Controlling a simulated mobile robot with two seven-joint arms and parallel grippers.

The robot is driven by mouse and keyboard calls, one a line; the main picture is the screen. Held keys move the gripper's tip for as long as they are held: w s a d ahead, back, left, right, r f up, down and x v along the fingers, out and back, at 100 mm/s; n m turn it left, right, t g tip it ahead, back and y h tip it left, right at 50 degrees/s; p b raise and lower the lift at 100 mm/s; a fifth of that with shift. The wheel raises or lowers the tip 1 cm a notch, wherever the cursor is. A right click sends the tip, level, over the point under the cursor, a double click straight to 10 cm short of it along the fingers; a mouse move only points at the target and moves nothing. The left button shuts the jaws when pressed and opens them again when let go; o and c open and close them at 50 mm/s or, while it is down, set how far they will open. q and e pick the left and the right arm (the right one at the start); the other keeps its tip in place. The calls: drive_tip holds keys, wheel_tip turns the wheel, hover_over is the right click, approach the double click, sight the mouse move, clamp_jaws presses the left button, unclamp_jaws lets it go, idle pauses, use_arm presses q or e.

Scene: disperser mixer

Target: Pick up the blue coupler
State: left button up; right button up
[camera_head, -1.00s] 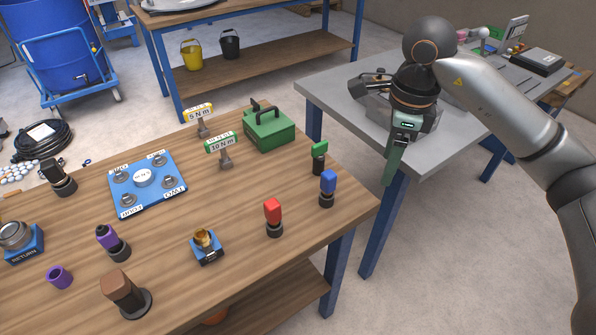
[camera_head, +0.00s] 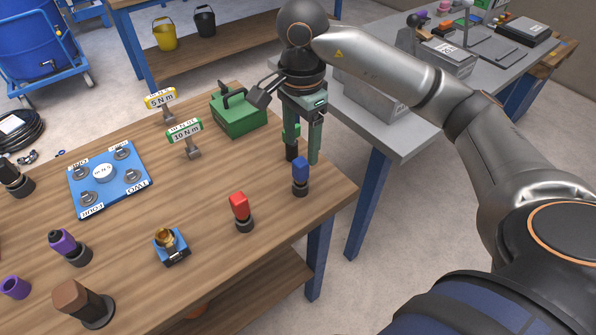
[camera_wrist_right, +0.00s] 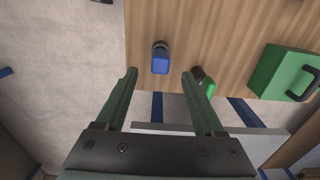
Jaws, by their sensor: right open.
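The blue coupler (camera_head: 300,171) stands upright on a dark base near the right corner of the wooden table. In the right wrist view the blue coupler (camera_wrist_right: 160,60) lies ahead of and between the fingertips, with clear space around it. My right gripper (camera_head: 305,155) is open and empty, its green fingers pointing down beside the green coupler (camera_head: 291,137), just behind the blue one. The right gripper (camera_wrist_right: 160,74) shows both fingers spread wide in the right wrist view. My left gripper is not in view.
The green coupler (camera_wrist_right: 207,84) is close to one finger. A red coupler (camera_head: 240,208) stands left of the blue one. A green case (camera_head: 238,115) and torque signs (camera_head: 185,132) stand behind. A grey table (camera_head: 400,135) is at the right.

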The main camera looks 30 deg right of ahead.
sight(301, 172)
wheel_tip(301, 172, down, 9)
drive_tip(key=shift+r, duration=0.15)
clamp_jaws()
idle(0.8)
